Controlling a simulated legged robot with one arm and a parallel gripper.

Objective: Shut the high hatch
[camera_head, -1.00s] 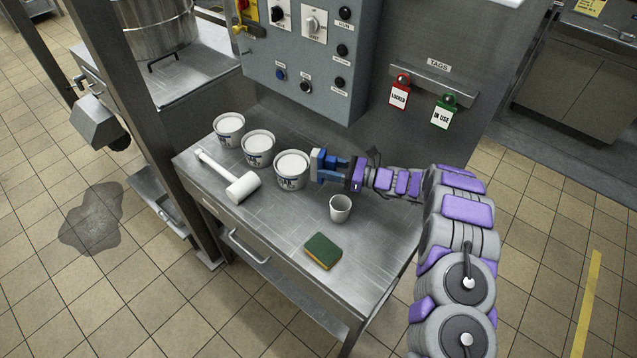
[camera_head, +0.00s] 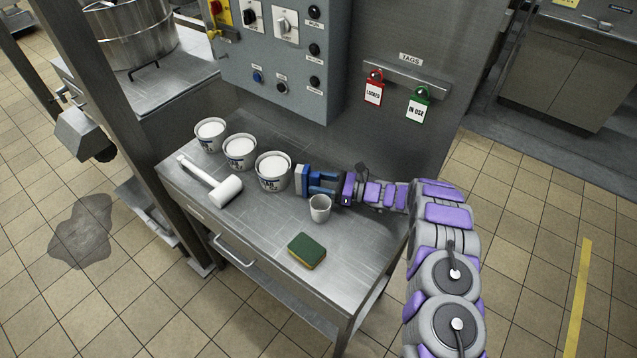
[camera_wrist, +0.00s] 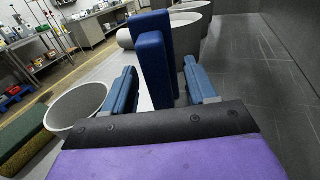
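I cannot pick out the high hatch with certainty in either view. A steel vessel (camera_head: 130,35) stands on a raised steel deck at the upper left, and a dark bar handle (camera_head: 144,71) shows on the deck in front of it. The vessel's top is cut off by the frame edge. My gripper (camera_head: 302,180) is over the small steel table, beside the nearest white tub and behind the grey cup, far from the vessel.
The table (camera_head: 262,240) holds several white tubs (camera_head: 273,171), a white mallet (camera_head: 225,191), a grey cup (camera_head: 320,208) and a sponge (camera_head: 307,250). A control panel (camera_head: 285,50) and tags (camera_head: 417,106) are behind. A steel post (camera_head: 115,120) stands left. Floor is free at right.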

